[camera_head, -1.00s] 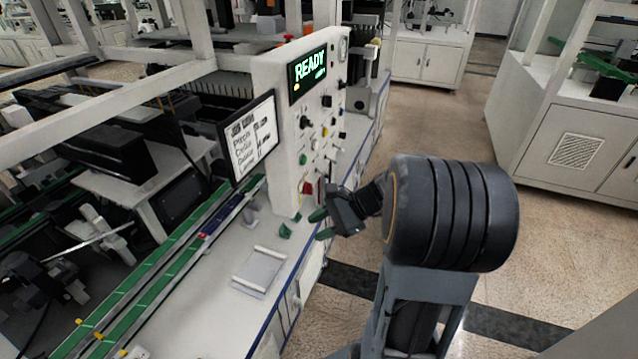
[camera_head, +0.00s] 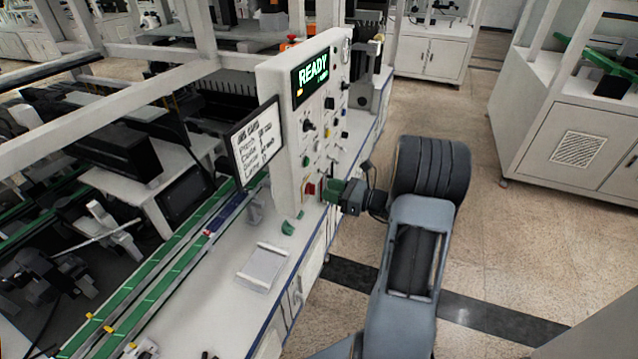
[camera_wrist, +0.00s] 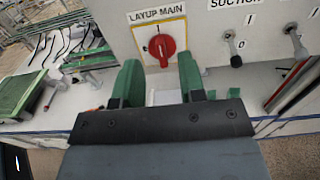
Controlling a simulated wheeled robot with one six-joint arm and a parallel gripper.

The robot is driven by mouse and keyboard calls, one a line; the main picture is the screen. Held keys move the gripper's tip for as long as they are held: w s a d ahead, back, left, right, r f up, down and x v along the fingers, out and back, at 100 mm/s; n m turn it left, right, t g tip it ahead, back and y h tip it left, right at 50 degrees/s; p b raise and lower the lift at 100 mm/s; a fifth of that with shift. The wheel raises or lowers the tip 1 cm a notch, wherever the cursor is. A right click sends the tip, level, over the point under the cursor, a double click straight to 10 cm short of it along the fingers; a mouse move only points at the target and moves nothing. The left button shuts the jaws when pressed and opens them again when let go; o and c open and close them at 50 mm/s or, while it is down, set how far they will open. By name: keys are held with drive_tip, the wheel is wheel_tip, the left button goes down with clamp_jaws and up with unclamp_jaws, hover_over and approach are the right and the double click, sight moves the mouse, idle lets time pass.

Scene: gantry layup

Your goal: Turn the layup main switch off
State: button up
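In the head view the red knob (camera_head: 310,188) sits low on the white control panel (camera_head: 285,140). My gripper (camera_wrist: 158,82) has two green fingers, open and empty, apart on either side below the knob in the wrist view. In the head view my gripper (camera_head: 333,190) is in front of the panel, close to the knob. I cannot tell whether the fingers touch anything.
Two suction toggle levers (camera_wrist: 297,42) stand to the right of the knob. The panel display (camera_head: 311,77) reads READY. A text screen (camera_head: 254,143) is at the panel's left. A small white tray (camera_head: 262,267) lies on the bench below. The floor to the right is open.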

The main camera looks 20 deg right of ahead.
sight(311, 189)
drive_tip(key=shift+p+x, duration=0.35)
drive_tip(key=shift+x, duration=1.8)
clamp_jaws()
